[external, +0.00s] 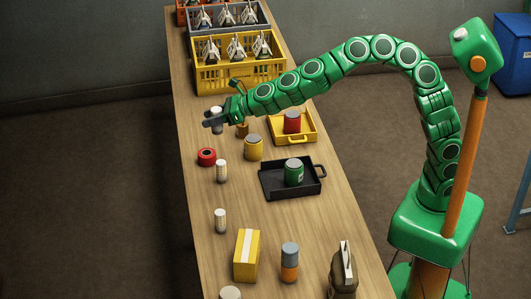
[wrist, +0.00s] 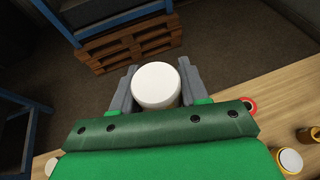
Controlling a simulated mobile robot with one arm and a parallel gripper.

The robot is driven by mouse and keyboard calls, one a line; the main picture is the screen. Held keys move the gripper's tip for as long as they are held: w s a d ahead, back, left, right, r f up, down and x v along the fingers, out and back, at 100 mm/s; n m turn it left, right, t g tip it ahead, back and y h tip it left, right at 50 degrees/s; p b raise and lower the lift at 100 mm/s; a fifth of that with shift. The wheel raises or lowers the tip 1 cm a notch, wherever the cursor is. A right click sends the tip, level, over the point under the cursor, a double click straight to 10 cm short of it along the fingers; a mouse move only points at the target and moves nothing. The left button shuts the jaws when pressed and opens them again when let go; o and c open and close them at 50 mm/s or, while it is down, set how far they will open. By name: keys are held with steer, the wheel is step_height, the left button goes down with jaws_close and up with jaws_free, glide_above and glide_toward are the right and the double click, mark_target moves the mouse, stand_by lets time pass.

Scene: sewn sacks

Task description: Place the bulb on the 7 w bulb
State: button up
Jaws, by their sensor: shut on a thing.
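My gripper (external: 212,122) is shut on a white bulb (external: 217,114) and holds it over the far left part of the table. In the wrist view the round white end of this bulb (wrist: 157,85) sits between the two grey fingers, with its lower part hidden. Two pale, patterned bulbs stand upright on the table: one (external: 221,172) beside the red roll, and one (external: 220,221) nearer the front. Both are apart from my gripper. Any wattage marking is too small to read, so I cannot tell which is the 7 W bulb.
Near the bulbs are a red roll (external: 207,157) and a yellow can (external: 254,148). A yellow tray (external: 313,131) holds a red can; a black tray (external: 272,190) holds a green can. A yellow box (external: 246,256) stands at the front. Crates (external: 213,79) fill the far end.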

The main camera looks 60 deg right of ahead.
steer(key=shift+s+a+f, duration=0.1)
steer(key=shift+s, duration=0.25)
steer(key=shift+s+a+n+g+y, duration=1)
steer(key=shift+s+n+g+y, duration=2.9)
steer(key=shift+s, duration=5.4)
steer(key=n+g+h, duration=0.2)
glide_above(216, 214)
steer(key=shift+s+f, duration=0.1)
steer(key=shift+f, duration=11.65)
